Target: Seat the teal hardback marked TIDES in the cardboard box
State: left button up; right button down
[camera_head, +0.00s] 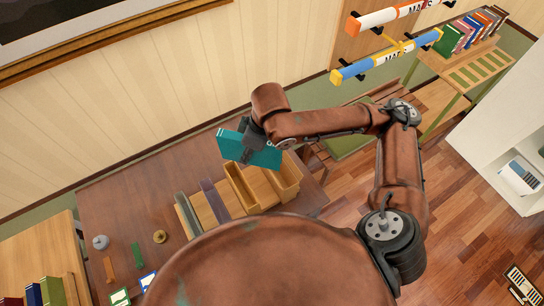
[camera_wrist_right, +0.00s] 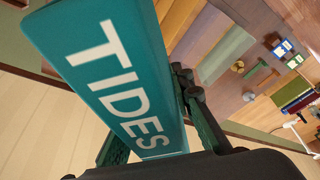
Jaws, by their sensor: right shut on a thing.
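The teal hardback (camera_head: 262,156) is held in the air by my right gripper (camera_head: 247,143), above the back right part of the brown table. In the right wrist view the book (camera_wrist_right: 105,65) fills the upper left, its white TIDES lettering facing the camera, and the fingers (camera_wrist_right: 150,135) are shut on its lower end. A tan open-topped box (camera_head: 239,188), which looks like the cardboard box, stands on the table below and in front of the book. The book is apart from it and tilted. The box floor is mostly hidden. My left gripper is not in view.
Small items, including a brass round (camera_head: 160,236) and a grey knob (camera_head: 101,241), lie on the table (camera_head: 120,205). A shelf of books (camera_head: 470,32) is far right.

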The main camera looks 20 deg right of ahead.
jog(key=w+d+f+p, duration=0.2)
jog(key=w+d+f, duration=0.1)
jog(key=d+f, duration=0.7)
jog(key=shift+w+f+p, duration=0.35)
jog(key=shift+f+p, duration=0.05)
jog(key=shift+f, duration=0.3)
jog(key=c, duration=1.7)
grip_release()
jog(key=shift+f, duration=0.1)
jog(key=b+v, duration=0.1)
jog(key=v, duration=1.1)
